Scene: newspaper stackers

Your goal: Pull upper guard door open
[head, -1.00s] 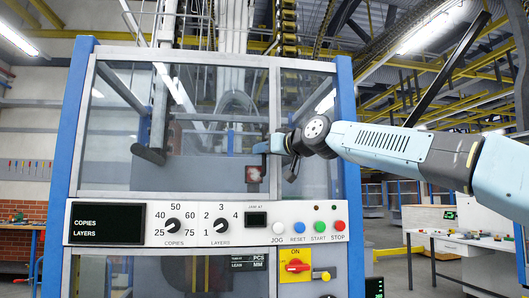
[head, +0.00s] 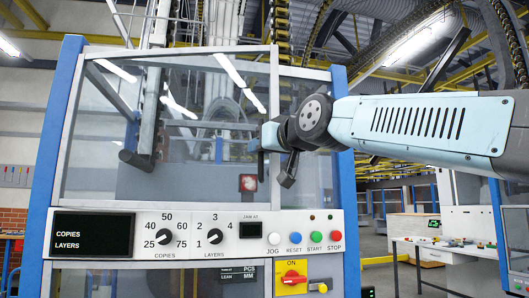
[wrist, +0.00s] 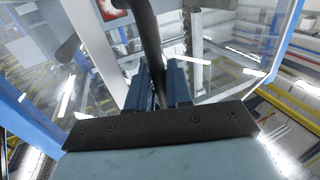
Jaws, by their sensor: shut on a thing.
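The upper guard door (head: 68,130) is a clear panel in a grey metal frame on the upper front of the machine. Its right edge stands a little forward of the fixed panel beside it, so the door looks slightly ajar. My gripper (head: 261,150) is at the door's right edge. In the wrist view, the two blue fingers of my gripper (wrist: 160,88) are shut around a dark bar-shaped handle (wrist: 146,30). The grip point is partly hidden by the fingers in the head view.
The control panel (head: 199,257) with knobs and coloured buttons lies below the door. A blue post (head: 345,175) stands to the right of it. A white workbench (head: 450,252) is at the far right.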

